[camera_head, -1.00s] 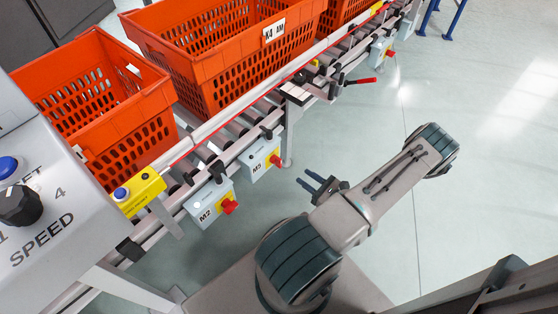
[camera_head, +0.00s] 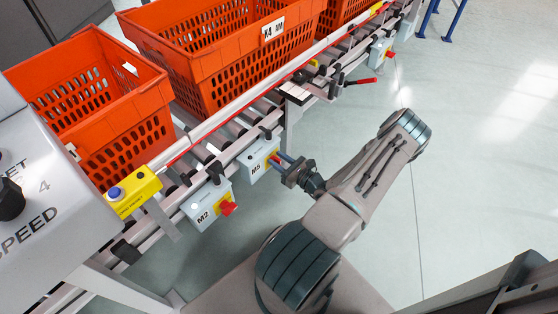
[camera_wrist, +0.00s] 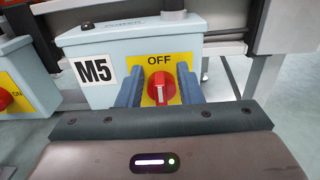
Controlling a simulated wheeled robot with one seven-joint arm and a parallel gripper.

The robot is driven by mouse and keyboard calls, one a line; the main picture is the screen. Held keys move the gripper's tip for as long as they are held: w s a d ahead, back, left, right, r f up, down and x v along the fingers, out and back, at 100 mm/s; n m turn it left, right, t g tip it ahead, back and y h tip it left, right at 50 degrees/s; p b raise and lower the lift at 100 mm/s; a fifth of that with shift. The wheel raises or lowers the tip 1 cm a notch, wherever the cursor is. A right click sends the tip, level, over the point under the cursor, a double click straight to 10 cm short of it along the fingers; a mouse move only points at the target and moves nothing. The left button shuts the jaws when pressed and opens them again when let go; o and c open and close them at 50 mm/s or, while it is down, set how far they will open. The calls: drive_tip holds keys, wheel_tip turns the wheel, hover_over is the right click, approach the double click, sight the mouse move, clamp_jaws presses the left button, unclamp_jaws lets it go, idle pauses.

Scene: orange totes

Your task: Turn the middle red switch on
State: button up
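The middle red switch (camera_wrist: 160,87) sits on a yellow plate marked OFF on the light-blue M5 box (camera_wrist: 110,72). Its white mark stands upright in the wrist view. My gripper (camera_wrist: 160,86) is open, with one blue finger on each side of the switch and a small gap on both sides. How deep the fingertips reach is hard to tell. In the head view the M5 box (camera_head: 256,163) hangs on the conveyor's side, and my gripper (camera_head: 279,161) points at its face; the switch is mostly hidden there by the fingers.
The M2 box (camera_head: 208,208) with its own red switch (camera_head: 229,208) hangs to the left. Another switch box (camera_head: 380,51) is farther along. Orange totes (camera_head: 90,110) stand on the roller conveyor. A red-handled lever (camera_head: 362,81) sticks out. The floor to the right is clear.

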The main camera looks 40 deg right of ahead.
clamp_jaws()
drive_tip(key=shift+s+f, duration=0.1)
